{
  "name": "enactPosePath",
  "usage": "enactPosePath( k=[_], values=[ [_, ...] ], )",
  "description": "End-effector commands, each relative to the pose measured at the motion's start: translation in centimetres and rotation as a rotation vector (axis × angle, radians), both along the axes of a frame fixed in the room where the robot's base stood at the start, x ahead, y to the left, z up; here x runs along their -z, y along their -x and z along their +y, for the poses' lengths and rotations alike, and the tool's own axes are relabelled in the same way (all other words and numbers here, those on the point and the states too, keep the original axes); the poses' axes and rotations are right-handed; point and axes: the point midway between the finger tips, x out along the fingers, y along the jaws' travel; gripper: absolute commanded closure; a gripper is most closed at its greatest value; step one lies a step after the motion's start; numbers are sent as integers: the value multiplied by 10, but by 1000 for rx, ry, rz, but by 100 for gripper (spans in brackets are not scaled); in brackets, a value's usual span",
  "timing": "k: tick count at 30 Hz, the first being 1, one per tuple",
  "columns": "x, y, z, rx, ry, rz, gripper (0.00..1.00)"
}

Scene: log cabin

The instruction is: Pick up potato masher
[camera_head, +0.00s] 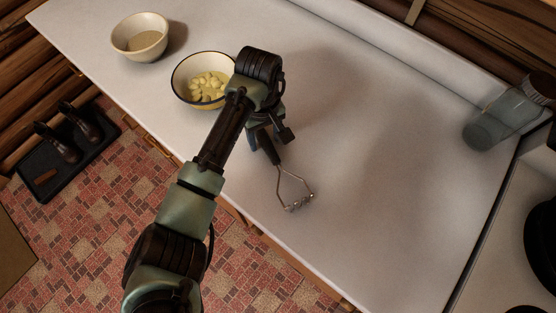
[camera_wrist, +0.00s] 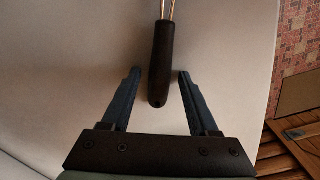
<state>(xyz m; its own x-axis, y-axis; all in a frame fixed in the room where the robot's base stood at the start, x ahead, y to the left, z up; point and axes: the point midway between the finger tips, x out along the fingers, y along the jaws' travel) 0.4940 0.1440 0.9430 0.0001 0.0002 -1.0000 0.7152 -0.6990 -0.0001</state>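The potato masher (camera_head: 292,190) lies on the white countertop, its wire head toward the front edge and its dark handle toward my gripper. In the wrist view its dark handle (camera_wrist: 161,62) points down between the two fingers, and only the start of the metal wires shows at the top. My gripper (camera_wrist: 160,75) is open, with a finger on each side of the handle's end and gaps on both sides. In the head view my gripper (camera_head: 266,138) is over the handle end and partly hidden by my arm.
A bowl of cut potato pieces (camera_head: 189,96) stands left of my gripper, close to my arm. A cream bowl (camera_head: 140,52) is farther left. A glass jar (camera_head: 492,128) lies at the right. The counter (camera_head: 400,190) between masher and jar is clear.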

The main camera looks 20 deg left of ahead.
Motion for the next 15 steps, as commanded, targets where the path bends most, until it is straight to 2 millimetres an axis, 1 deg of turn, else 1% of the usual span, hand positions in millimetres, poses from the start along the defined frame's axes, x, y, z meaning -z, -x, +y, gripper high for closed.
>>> enactPosePath(
  k=[1, 5, 6, 8, 9, 15],
  values=[
    [0, 0, 0, 0, 0, 0, 50],
    [0, 0, 0, 0, 0, 0, 74],
    [0, 0, 0, 0, 0, 0, 81],
    [0, 0, 0, 0, 0, 0, 92],
    [0, 0, 0, 0, 0, 0, 99],
    [-1, 0, 0, 0, -1, -1, 100]
  ],
)
